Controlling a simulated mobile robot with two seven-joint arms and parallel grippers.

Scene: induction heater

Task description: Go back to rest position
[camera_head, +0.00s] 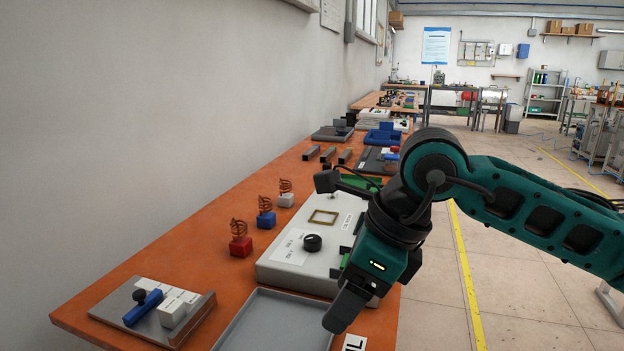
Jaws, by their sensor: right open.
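My right arm comes in from the right, and its dark gripper (344,310) hangs over the front edge of the orange workbench (200,235). It is above the right side of a grey tray (235,338) and in front of the white heater unit (275,268). The gripper is seen from the side, and nothing shows between its fingers. The heater unit has a black knob (312,243) and a square brass-coloured frame (324,217) on top. The arm hides the unit's right part. My left gripper is not in view.
Copper coils on a red block (241,246), a blue block (266,220) and a white block (286,200) stand along the bench. A fixture plate with a blue handle (145,308) is at the near left. Floor is free right of the bench.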

